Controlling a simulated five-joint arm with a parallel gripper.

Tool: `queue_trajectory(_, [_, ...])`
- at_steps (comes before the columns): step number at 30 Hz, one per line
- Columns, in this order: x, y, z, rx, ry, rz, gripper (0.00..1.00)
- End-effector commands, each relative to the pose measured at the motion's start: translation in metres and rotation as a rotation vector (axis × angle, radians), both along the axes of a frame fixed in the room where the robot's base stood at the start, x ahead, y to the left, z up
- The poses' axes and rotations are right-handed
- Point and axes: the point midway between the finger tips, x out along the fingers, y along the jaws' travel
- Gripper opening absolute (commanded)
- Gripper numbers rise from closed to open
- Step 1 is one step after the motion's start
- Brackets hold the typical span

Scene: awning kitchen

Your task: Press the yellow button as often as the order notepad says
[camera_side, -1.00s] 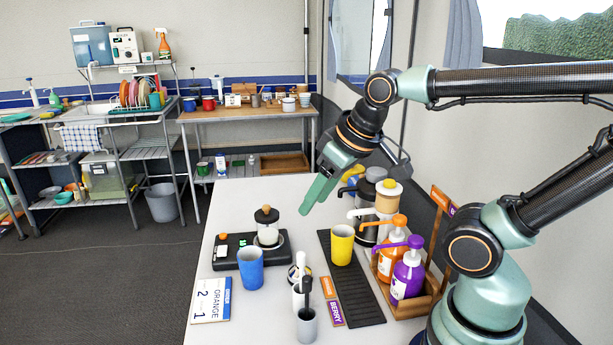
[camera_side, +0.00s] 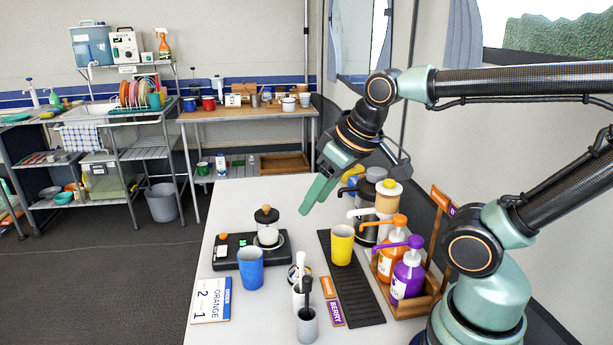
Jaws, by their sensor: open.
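The order notepad (camera_side: 210,301) is a white card with a blue strip, flat at the table's front left. It reads "ORANGE" with the numbers 2 and 1 below; the lettering on the strip is too small to read. A dispenser with a yellow-topped cap (camera_side: 389,187) stands at the back right of the table; I cannot tell whether this cap is the yellow button. My gripper (camera_side: 306,208) is open and empty, pointing down-left in the air, left of the dispenser and apart from it. A yellow cup (camera_side: 342,245) stands on the dark mat (camera_side: 362,303).
Orange (camera_side: 392,258) and purple (camera_side: 407,276) pump bottles stand in a wooden rack at the right. A black scale (camera_side: 227,256) carries a jar (camera_side: 267,228). A blue cup (camera_side: 250,269) and a grey cup (camera_side: 307,326) with utensils stand nearer.

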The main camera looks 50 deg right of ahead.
Motion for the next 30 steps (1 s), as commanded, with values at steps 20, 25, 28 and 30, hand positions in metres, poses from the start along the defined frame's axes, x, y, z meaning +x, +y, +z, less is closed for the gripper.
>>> queue_trajectory(20, [0.0000,0.0000,0.0000,0.000,0.000,0.000,0.00])
queue_trajectory(25, [0.0000,0.0000,0.0000,0.000,0.000,0.000,0.00])
queue_trajectory(28, [0.0000,0.0000,0.0000,0.000,0.000,0.000,0.00])
queue_trajectory(30, [0.0000,0.0000,0.0000,0.000,0.000,0.000,0.00])
